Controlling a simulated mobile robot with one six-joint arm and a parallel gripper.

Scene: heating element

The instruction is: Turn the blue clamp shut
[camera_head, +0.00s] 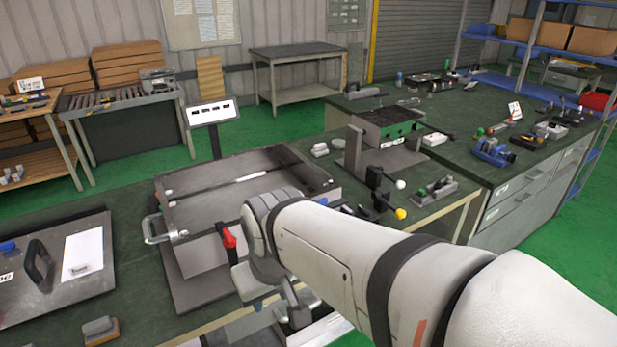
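A small blue piece (322,201) shows just behind my arm, at the right side of the open grey metal box (215,205). It may be part of the blue clamp; my arm hides the area around it, so I cannot tell its position. A red-handled clamp (230,238) stands upright at the front of the box. My arm reaches in from the lower right across the box's front right corner. My gripper (298,312) hangs below the wrist at the bench's front edge. Its fingers are mostly hidden, and I see no contact with the blue piece.
A metal plate (60,305) with a black handle and white label lies at the left. A grey fixture with yellow (400,214) and white knobs stands right of the box. A blue vise-like tool (493,151) sits on the right bench. Green floor lies between benches.

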